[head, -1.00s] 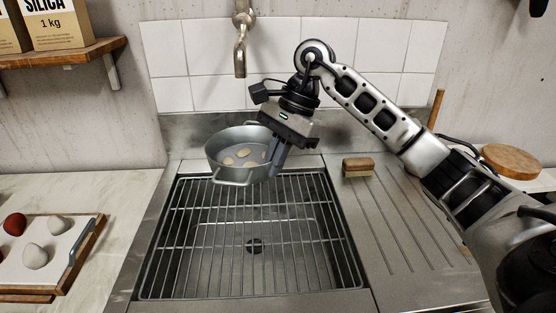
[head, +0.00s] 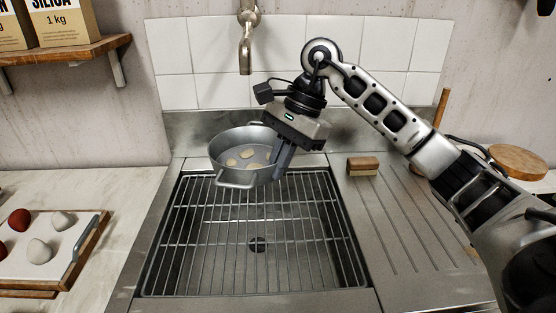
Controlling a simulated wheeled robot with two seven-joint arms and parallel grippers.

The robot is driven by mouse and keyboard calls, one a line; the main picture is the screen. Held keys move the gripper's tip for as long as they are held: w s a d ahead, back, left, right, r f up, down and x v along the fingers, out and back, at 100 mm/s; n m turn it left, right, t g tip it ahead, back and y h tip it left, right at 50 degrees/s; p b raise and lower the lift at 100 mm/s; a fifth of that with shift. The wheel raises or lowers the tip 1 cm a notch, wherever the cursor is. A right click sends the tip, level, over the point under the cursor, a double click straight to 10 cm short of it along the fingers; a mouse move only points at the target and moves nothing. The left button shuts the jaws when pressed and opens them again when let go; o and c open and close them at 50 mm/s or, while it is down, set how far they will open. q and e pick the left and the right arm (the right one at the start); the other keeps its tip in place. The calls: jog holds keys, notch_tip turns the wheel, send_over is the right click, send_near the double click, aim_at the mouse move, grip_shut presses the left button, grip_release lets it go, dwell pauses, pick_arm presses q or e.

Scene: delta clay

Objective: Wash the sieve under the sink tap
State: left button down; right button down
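The sieve (head: 240,178) is a grey round pan with loop handles and several pale blotches or lumps inside. It is held roughly level above the back of the sink (head: 350,270), below the tap (head: 246,45). No water shows at the spout. My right gripper (head: 282,168) comes down at the sieve's right side. Its fingers appear closed on the rim there, and part of that rim is hidden behind them. My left gripper is not in view.
A wire rack (head: 255,240) covers the basin. A wooden brush or block (head: 362,166) lies on the drainboard (head: 390,225) at right. A tray (head: 95,245) with red and pale lumps stands on the left counter. A shelf (head: 70,48) with boxes hangs upper left.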

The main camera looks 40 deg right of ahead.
jog(key=s+a+b, duration=0.2)
jog(key=s+a, duration=0.2)
jog(key=s, duration=0.3)
jog(key=shift+s+a, duration=0.2)
jog(key=shift+a, duration=0.05)
dwell(0.3)
dwell(0.6)
